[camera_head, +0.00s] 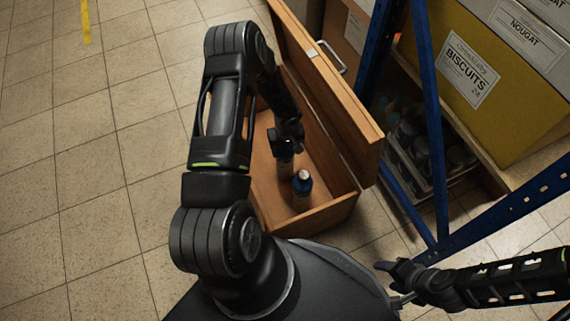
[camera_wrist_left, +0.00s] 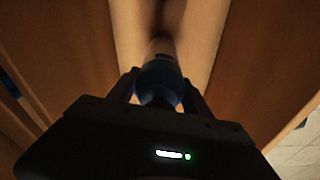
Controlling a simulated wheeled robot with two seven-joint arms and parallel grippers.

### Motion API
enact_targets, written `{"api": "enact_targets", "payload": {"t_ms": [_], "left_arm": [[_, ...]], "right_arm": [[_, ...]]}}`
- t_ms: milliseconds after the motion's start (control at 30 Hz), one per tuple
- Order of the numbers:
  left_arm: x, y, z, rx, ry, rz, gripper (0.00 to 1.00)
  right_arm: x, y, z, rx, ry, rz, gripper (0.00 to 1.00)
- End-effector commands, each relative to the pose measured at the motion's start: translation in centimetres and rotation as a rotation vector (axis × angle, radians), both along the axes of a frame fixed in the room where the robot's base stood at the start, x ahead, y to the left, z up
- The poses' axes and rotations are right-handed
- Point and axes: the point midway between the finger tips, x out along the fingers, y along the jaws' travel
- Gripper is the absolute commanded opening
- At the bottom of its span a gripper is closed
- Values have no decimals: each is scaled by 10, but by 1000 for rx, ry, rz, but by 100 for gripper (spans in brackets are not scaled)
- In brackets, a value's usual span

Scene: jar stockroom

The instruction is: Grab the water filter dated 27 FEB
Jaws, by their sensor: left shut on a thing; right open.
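My left arm reaches down into an open wooden drawer (camera_head: 335,212). My left gripper (camera_head: 287,143) is shut on a dark blue item with a pale lower part (camera_head: 286,160), inside the drawer. In the left wrist view the fingers close on both sides of this blue item (camera_wrist_left: 160,72). A second blue item with a white top (camera_head: 302,182) stands in the drawer, nearer to me and apart from the gripper. No date is readable on either item, so I cannot tell which is dated 27 FEB. My right gripper (camera_head: 391,284) is open and empty at the lower right.
The drawer's tall front panel with a metal handle (camera_head: 332,58) stands to the right. Blue rack posts (camera_head: 431,120) rise beyond it. A crate of dark jars (camera_head: 425,150) and a yellow box labelled biscuits (camera_head: 490,80) sit on the rack.

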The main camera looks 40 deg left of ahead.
Motion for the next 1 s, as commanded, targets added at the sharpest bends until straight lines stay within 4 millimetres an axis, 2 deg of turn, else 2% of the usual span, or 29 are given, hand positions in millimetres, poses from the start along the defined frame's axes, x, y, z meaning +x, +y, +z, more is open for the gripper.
{"api": "enact_targets", "payload": {"t_ms": [33,300,767,867,1000], "left_arm": [[0,0,0,0,0,0,20],[0,0,0,0,0,0,0],[1,0,3,1,-2,0,0],[2,0,11,1,-3,0,0],[2,1,31,2,-4,1,0]], "right_arm": [[0,0,0,0,0,0,56],[0,0,0,0,0,0,56],[0,0,1,0,0,0,56],[-1,1,4,1,1,2,56],[-2,2,12,3,4,5,56]]}}
